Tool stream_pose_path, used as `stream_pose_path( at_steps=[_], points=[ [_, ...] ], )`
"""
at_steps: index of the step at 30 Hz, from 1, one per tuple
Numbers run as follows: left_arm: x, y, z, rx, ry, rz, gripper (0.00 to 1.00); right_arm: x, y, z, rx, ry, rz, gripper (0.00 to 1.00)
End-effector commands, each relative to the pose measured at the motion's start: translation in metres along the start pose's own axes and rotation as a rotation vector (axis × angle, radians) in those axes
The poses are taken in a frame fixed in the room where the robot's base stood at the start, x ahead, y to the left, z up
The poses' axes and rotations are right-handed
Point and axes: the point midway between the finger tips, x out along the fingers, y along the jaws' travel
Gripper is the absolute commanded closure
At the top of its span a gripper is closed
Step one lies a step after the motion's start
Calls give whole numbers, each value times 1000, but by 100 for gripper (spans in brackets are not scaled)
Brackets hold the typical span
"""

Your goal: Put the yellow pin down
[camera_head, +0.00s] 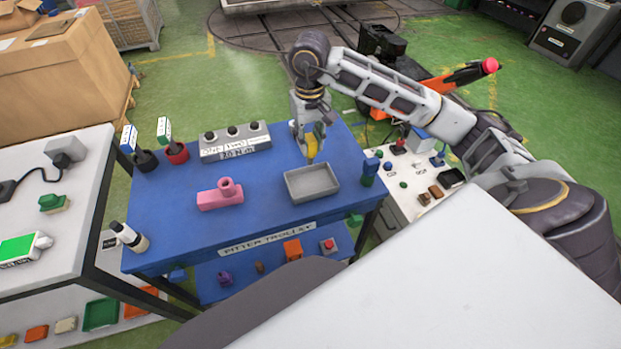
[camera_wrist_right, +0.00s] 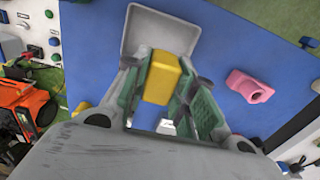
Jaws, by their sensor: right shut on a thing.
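The yellow pin (camera_head: 312,145) is held by my right gripper (camera_head: 311,138) above the blue trolley top, at the back edge of the grey tray. In the right wrist view the yellow pin (camera_wrist_right: 161,78) sits between the two green-padded fingers of my right gripper (camera_wrist_right: 160,100), which are shut on it. The shallow grey tray (camera_head: 312,196) lies on the trolley top just in front of the pin; it also shows in the wrist view (camera_wrist_right: 200,24), where the pin's end overlaps it. The tray looks empty. My left gripper is not in view.
The blue trolley top (camera_head: 265,215) also holds a pink block with a round stub (camera_head: 221,194), a grey three-knob box (camera_head: 235,142), two small flags in dark and red bases and a white-black cylinder (camera_head: 130,237).

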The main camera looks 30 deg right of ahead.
Motion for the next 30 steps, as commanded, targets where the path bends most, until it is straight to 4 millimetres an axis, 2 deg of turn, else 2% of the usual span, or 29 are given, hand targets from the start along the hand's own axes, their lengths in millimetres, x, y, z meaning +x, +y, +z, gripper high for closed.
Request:
stream_pose_path(
  at_steps=[19, 30],
  points=[
    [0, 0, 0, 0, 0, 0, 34, 4, 2, 1, 21, 0, -1, 100],
    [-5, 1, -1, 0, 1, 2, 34, 41, 2, 2, 21, -2, 0, 100]
  ],
)
